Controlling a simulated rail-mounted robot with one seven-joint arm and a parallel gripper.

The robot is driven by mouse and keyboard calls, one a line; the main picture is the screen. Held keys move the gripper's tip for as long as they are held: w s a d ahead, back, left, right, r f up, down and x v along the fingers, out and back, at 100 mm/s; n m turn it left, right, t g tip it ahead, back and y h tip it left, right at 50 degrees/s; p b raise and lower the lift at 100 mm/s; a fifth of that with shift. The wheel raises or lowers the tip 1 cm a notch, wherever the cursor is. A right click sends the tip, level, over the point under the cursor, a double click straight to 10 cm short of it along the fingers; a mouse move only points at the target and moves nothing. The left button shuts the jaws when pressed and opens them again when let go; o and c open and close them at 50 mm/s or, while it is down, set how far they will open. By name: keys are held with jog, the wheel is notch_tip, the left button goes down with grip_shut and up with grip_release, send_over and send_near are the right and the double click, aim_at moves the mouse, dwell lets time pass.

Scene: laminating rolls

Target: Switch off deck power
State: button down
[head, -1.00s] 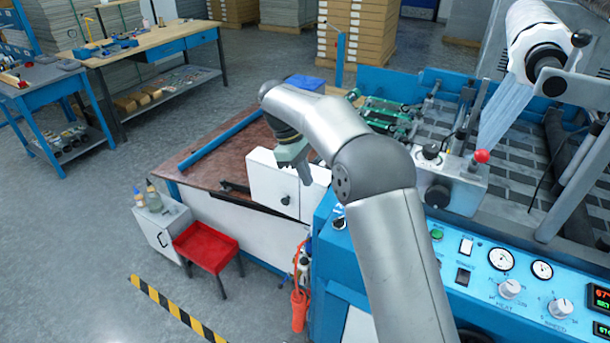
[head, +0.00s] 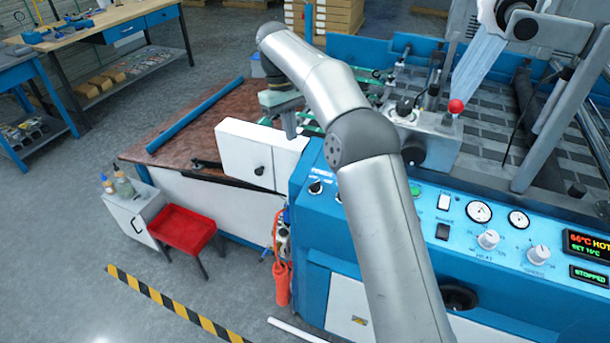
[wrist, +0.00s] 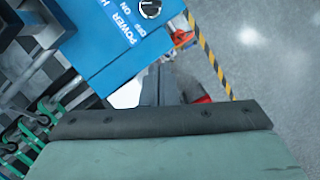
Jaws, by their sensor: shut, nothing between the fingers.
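The blue control panel (head: 400,215) has a small black knob (head: 316,187) at its left end, under a POWER label. The wrist view shows this knob (wrist: 150,8) at the top edge, partly cut off, beside printed POWER, ON and OFF. I cannot tell for sure which mark its pointer faces. My gripper (head: 291,132) is shut and empty, pointing down above and left of the knob in the head view, apart from it. In the wrist view the closed fingers (wrist: 165,92) show at the middle, clear of the panel.
A STOPPED display (head: 588,276) and a temperature display reading HOT (head: 588,243) sit at the panel's right. A white box (head: 245,150) stands below my gripper. A red-knobbed lever (head: 455,107) rises behind the panel. A red stool (head: 187,228) stands on the floor.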

aim_at(315, 186)
jog(key=x, duration=1)
jog(key=shift+s+f, duration=0.1)
jog(key=shift+f, duration=0.05)
jog(key=shift+s+d, duration=1.1)
jog(key=shift+s, duration=0.1)
jog(key=shift+s+d+f, duration=0.1)
jog(key=shift+s+d, duration=0.1)
jog(key=shift+s+d, duration=0.1)
jog(key=shift+d, duration=0.05)
